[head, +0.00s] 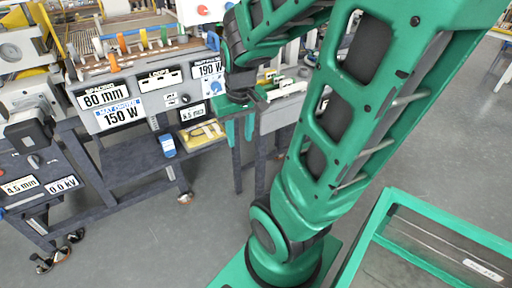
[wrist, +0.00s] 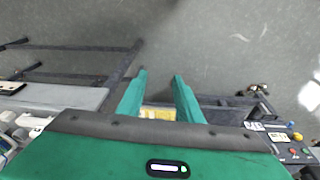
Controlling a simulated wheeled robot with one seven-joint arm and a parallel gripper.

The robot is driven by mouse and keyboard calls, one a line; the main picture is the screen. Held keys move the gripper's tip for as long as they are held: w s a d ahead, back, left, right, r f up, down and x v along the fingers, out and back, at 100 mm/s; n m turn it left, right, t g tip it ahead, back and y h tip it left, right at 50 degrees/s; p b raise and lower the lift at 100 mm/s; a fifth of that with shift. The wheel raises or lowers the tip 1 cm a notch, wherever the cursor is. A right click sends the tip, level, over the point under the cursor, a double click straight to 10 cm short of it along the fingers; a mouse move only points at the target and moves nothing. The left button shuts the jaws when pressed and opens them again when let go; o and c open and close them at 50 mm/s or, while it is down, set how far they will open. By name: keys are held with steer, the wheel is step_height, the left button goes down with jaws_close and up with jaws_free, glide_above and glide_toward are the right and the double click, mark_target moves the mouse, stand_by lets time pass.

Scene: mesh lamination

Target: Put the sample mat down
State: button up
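My gripper (head: 240,130) hangs beside the right end of the machine bench, its two green fingers pointing down. In the wrist view the fingers (wrist: 158,85) stand apart, with nothing seen clamped between their tips. A flat yellow piece with a pale edge (head: 202,134) lies on the dark lower shelf, just left of my gripper. A yellow patch (wrist: 158,113) shows between the fingers in the wrist view, seemingly this same piece. I cannot tell whether it is the sample mat. No other mat can be made out for certain.
The bench (head: 150,98) carries labels reading 80 mm and 150 W. A blue and white object (head: 167,146) stands on the shelf (head: 130,170). A dark control box (head: 35,160) is at left. A green-framed, clear-topped table (head: 385,215) is at right. The grey floor between (head: 150,250) is clear.

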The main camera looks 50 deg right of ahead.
steer(key=s+a+r+m+g+y, duration=0.1)
steer(key=s+a+r, duration=0.2)
steer(key=s, duration=0.7)
steer(key=shift+a+m+g+y, duration=0.3)
steer(key=shift+a+g, duration=0.1)
steer(key=shift+a, duration=0.05)
steer(key=shift+w, duration=0.1)
steer(key=shift+w+f, duration=0.2)
steer(key=shift+w, duration=0.3)
stand_by(0.9)
